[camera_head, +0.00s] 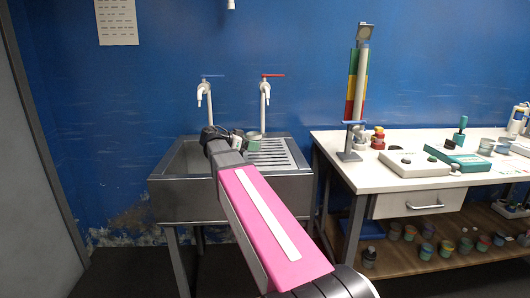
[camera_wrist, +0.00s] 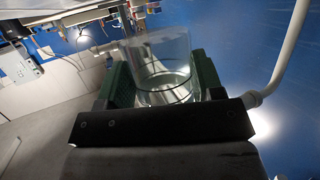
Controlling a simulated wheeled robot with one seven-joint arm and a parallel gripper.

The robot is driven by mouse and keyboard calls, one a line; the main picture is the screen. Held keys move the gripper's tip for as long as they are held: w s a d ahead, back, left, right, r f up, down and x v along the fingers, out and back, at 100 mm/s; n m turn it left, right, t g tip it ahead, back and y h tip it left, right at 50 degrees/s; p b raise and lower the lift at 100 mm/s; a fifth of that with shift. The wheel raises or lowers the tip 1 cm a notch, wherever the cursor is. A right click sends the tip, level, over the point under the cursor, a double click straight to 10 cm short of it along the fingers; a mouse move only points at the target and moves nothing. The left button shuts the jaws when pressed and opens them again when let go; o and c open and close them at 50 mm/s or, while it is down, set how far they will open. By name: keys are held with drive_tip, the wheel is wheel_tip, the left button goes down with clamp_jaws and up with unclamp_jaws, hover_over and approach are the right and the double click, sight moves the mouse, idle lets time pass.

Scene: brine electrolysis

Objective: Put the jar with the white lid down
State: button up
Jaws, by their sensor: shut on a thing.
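A clear glass jar (camera_wrist: 160,72) is between the two green fingers of my gripper (camera_wrist: 161,80) in the wrist view. My gripper is shut on it. The jar looks transparent, and I cannot make out a white lid on it. In the head view my gripper (camera_head: 214,136) is over the sink, at the far end of my pink arm. The held jar is mostly hidden there, with only small pale parts showing by the gripper. I cannot tell whether its base touches anything.
The grey metal sink (camera_head: 180,187) has a slotted drainboard (camera_head: 279,153) on its right. A greenish jar (camera_head: 254,141) shows at the drainboard's back left. Two taps, blue-handled (camera_head: 205,92) and red-handled (camera_head: 265,92), rise behind. A white table (camera_head: 375,172) with equipment stands right.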

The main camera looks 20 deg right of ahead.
sight(265, 158)
drive_tip(key=x, duration=0.4)
drive_tip(key=shift+d+f, duration=0.2)
drive_tip(key=shift+f, duration=0.3)
drive_tip(key=d+f, duration=0.2)
drive_tip(key=shift+w+d+f, duration=0.1)
drive_tip(key=shift+w+d, duration=0.1)
drive_tip(key=shift+d, duration=0.15)
drive_tip(key=o, duration=1.1)
drive_tip(key=v, duration=1.2)
